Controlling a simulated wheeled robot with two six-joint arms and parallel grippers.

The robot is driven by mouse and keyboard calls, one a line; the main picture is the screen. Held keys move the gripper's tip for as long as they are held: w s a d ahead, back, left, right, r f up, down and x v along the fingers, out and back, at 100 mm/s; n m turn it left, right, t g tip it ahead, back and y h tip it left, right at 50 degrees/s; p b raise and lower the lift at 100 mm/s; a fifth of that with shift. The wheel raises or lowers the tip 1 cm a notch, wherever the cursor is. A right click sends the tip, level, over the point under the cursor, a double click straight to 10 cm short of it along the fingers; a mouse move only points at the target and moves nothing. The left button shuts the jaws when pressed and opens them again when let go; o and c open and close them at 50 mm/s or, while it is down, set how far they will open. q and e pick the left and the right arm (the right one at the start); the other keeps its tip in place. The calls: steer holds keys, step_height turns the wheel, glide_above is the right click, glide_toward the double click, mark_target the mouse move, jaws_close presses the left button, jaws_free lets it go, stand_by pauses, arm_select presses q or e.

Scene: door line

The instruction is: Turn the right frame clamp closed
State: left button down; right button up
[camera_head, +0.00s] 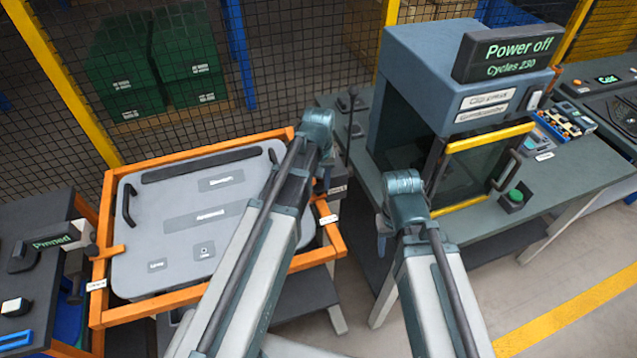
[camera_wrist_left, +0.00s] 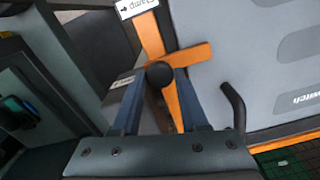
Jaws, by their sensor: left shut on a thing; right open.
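The right frame clamp is an orange bar (camera_wrist_left: 192,57) with a round black knob (camera_wrist_left: 160,74), seen in the left wrist view. The bar reaches from the orange frame rail over the edge of the grey door panel (camera_wrist_left: 225,45). My left gripper (camera_wrist_left: 158,85) is shut on the knob, one finger on each side.
The grey panel (camera_head: 190,250) lies in the orange frame (camera_head: 200,152), with another orange clamp (camera_head: 108,251) at its left. A machine (camera_head: 410,75) reading "Power off" stands on the bench (camera_head: 575,180) at the right. A dark table (camera_head: 35,220) is at far left.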

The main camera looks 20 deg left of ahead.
mark_target(319, 188)
arm_select(q)
steer(key=shift+c, duration=2.2)
jaws_free()
steer(key=shift+r, duration=0.1)
step_height(319, 188, up, 14)
steer(key=p, duration=1.3)
steer(key=shift+f+p, duration=0.2)
steer(key=shift+p, duration=0.2)
